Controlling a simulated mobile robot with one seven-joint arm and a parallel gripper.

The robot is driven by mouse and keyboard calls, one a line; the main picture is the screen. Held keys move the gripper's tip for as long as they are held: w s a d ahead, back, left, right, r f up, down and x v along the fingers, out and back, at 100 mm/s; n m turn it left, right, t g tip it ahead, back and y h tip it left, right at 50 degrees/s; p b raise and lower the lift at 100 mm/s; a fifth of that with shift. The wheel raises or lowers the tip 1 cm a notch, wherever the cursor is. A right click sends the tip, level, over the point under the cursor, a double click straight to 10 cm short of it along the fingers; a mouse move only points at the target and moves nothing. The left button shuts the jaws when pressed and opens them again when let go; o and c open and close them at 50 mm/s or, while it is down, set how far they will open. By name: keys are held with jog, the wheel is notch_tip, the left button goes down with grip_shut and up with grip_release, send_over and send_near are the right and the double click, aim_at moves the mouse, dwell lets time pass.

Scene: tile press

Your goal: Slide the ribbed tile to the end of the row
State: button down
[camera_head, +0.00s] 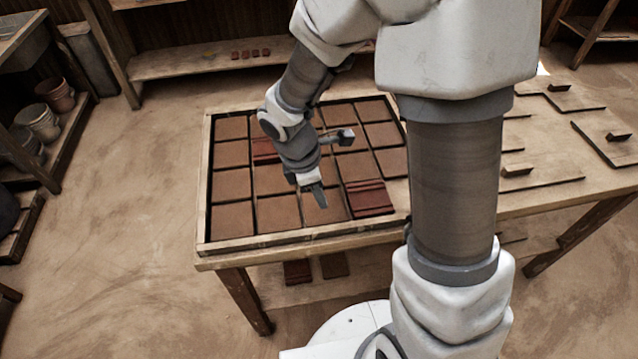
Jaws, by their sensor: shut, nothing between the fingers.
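A dark red ribbed tile (369,198) lies in the front row of a wooden tray (225,246), toward the right. Bare tray floor (397,190) shows just to its right, partly cut off by my arm. My gripper (321,201) points down, shut and empty, over the plain brown tile (334,212) left of the ribbed tile. It looks apart from the ribbed tile; I cannot tell whether its tips touch the plain tile. A second dark red tile (265,150), which also looks ribbed, lies farther back, partly hidden by my arm.
Several plain brown tiles (232,185) fill most of the tray. The tray sits on a wooden table (560,150) with thin wooden pieces (517,170) at the right. Two tiles (298,272) lie on a lower shelf. Pots (40,122) stand at far left. Open floor lies left.

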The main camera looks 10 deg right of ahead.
aim_at(389, 205)
jog(key=b+x, duration=0.1)
jog(key=x, duration=0.5)
jog(key=shift+s+a+f, duration=0.1)
jog(key=d, duration=0.2)
jog(key=shift+d+r, duration=0.35)
jog(key=shift+d, duration=0.65)
jog(key=d+p, duration=0.2)
jog(key=d, duration=0.9)
jog(key=shift+p, duration=0.35)
jog(key=shift+a, duration=0.15)
